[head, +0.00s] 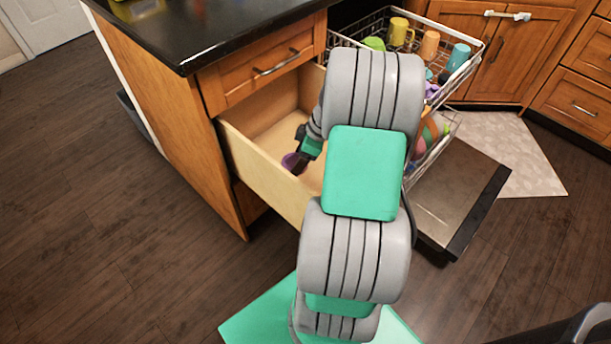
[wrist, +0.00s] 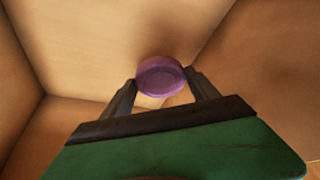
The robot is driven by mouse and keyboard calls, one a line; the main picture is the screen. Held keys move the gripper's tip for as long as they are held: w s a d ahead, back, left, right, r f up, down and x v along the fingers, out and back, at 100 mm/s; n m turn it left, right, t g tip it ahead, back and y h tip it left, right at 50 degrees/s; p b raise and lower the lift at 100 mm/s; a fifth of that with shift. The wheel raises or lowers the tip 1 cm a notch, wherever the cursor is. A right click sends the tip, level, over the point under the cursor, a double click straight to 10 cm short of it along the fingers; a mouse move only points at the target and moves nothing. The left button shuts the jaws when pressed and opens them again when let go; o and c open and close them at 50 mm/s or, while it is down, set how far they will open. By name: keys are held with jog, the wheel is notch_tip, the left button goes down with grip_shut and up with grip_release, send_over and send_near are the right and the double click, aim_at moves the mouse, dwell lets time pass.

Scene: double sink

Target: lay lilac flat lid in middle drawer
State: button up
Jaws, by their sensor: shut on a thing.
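The lilac flat lid (wrist: 162,77) is a round purple disc between my fingertips in the wrist view. The drawer's light wooden floor (wrist: 90,50) and walls surround the lid in the wrist view. I cannot tell how far the lid is above the floor. My arm hides the right part of the drawer in the head view.
A shut drawer (head: 262,68) sits above the open one, under the black counter (head: 200,25). On the right, a pulled-out dishwasher rack (head: 345,40) holds several cups, above the lowered dishwasher door (head: 455,200). The floor on the left is clear.

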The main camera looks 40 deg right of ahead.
notch_tip(320, 180, down, 9)
jog(key=shift+r+b, duration=0.1)
jog(key=shift+b, duration=1.1)
jog(key=o, duration=1.5)
jog(key=shift+r, duration=0.35)
jog(key=p+v, duration=0.3)
jog(key=v, duration=0.8)
jog(key=shift+s+d+r, duration=0.1)
jog(key=shift+s+r, duration=0.1)
jog(key=shift+s, duration=0.05)
